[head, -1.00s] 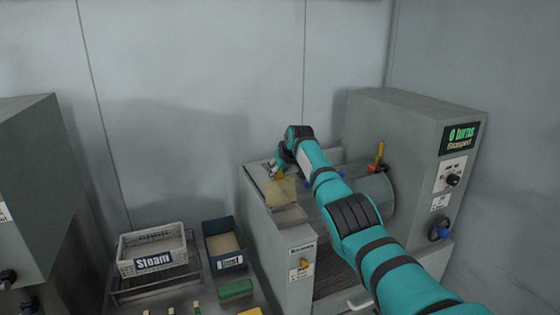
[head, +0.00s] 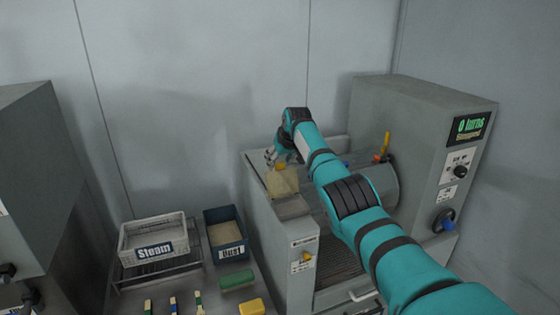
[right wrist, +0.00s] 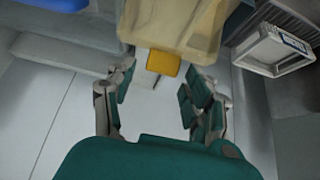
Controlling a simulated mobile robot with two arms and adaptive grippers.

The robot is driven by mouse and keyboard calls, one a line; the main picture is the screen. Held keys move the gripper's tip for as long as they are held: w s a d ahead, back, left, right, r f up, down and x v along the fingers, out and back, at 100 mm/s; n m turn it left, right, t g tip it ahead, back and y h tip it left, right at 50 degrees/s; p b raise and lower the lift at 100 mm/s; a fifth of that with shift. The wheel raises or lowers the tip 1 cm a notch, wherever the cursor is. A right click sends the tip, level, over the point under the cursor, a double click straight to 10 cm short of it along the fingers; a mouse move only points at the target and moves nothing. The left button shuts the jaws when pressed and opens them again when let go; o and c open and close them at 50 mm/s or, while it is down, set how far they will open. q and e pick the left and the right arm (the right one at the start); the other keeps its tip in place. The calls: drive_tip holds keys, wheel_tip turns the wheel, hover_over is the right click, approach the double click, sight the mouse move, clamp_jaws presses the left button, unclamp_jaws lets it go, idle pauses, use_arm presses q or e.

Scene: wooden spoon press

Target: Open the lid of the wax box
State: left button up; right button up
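What looks like the wax box's lid is a beige, smooth plate (head: 284,184) with a yellow-orange tab (head: 280,168), on top of the grey machine left of the drum. In the right wrist view the beige lid (right wrist: 180,22) fills the top middle and its tab (right wrist: 163,62) lies between my fingertips. My right gripper (right wrist: 160,75) is open, with a gap on both sides of the tab. In the head view the right gripper (head: 272,157) is at the lid's far side, by the tab. I cannot tell whether the lid is raised. My left gripper is out of view.
The drum (head: 376,180) and tall control housing (head: 420,120) stand to the right; its display reads "0 turns". A green block (head: 236,280) and yellow block (head: 252,306) lie nearby.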

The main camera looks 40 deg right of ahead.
idle(0.3)
drive_tip(key=v, duration=1.1)
drive_tip(key=shift+s+r, duration=0.25)
drive_tip(key=shift+r, duration=0.1)
drive_tip(key=shift+a, duration=0.1)
